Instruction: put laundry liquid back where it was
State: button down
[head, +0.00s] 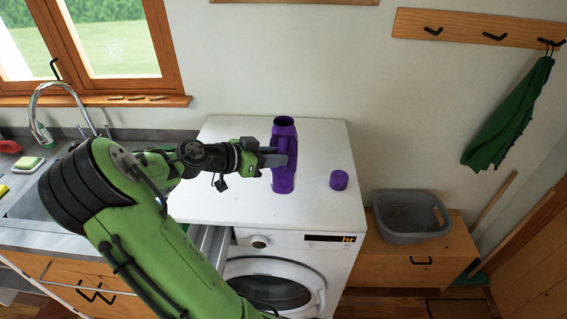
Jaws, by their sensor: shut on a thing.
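The laundry liquid is a purple bottle (284,180) with an open top. It is upright at the top of the white washing machine (322,210); whether its base touches the surface is hard to tell. My gripper (275,158) reaches in from the left and is shut on the bottle around its middle. The fingers hide part of the bottle's side. A purple cap (339,180) sits apart on the machine top, right of the bottle.
The machine's detergent drawer (211,243) appears pulled out at the front left. A grey basin (411,215) sits on a low wooden cabinet (370,256) at right. A sink counter (60,162) with a tap is at left. A green cloth (510,118) hangs on the wall.

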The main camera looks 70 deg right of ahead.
aim_at(275, 176)
jog(key=shift+d+f, duration=0.1)
jog(key=shift+f, duration=3)
jog(key=c, duration=0.9)
grip_release()
jog(key=shift+f, duration=0.15)
jog(key=shift+c, duration=0.2)
jog(key=shift+o, duration=0.2)
jog(key=shift+a, duration=0.2)
jog(key=b+v, duration=0.1)
jog(key=v, duration=1.1)
